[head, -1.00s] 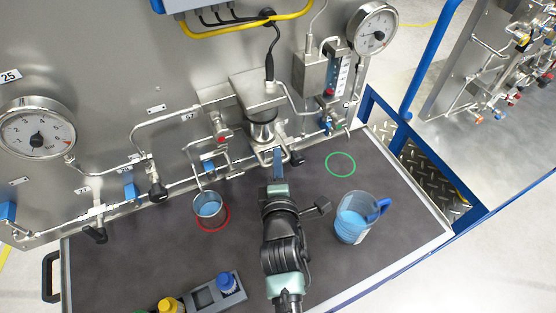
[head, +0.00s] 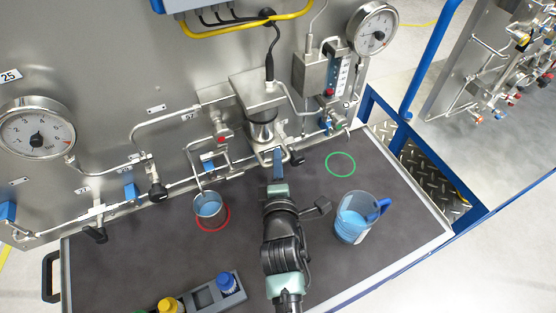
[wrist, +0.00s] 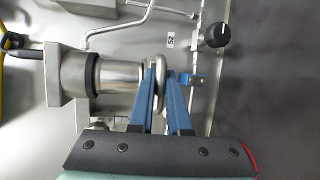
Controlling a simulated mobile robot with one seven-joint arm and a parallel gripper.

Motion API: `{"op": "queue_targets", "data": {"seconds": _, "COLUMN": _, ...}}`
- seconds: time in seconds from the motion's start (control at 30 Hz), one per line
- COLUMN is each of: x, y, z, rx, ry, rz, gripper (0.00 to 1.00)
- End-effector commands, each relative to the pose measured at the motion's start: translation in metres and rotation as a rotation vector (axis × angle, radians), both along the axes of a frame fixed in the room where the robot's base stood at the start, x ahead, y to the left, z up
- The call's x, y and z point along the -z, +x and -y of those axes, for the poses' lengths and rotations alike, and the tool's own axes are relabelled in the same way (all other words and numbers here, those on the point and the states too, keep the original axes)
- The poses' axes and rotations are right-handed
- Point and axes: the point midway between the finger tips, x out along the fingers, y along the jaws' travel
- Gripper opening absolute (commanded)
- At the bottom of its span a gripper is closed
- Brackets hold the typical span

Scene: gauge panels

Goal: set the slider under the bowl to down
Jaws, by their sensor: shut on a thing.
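The bowl (head: 262,131) is a shiny cylinder hanging under a metal block on the panel. It also shows in the wrist view (wrist: 120,77), lying sideways in the picture. The slider under it shows as a rounded metal loop (wrist: 161,62) just beyond the bowl's end. My gripper (head: 277,153) reaches the panel below the bowl. In the wrist view, its two blue fingers (wrist: 161,78) stand on either side of the loop, shut on it. The fingers hide part of the loop, and its setting is hard to tell.
A black knob (wrist: 216,35) and a blue-handled valve (wrist: 194,79) are close beside the fingers. On the grey worktop (head: 130,255) stand a jug of blue liquid (head: 352,218), a small cup (head: 208,205) by a red ring, and a bottle rack (head: 205,297). A green ring (head: 340,164) is empty.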

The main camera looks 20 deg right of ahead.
Motion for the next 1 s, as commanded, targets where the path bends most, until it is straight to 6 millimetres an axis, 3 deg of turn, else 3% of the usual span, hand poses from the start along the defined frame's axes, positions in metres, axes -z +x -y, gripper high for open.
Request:
{"op": "queue_targets", "data": {"seconds": 0.57, "x": 0.003, "y": 0.0, "z": 0.0, "rx": 0.0, "ry": 0.0, "rz": -0.001, "gripper": 0.0}}
{"op": "queue_targets", "data": {"seconds": 1.0, "x": 0.048, "y": 0.0, "z": 0.0, "rx": 0.0, "ry": 0.001, "rz": -0.004, "gripper": 0.0}}
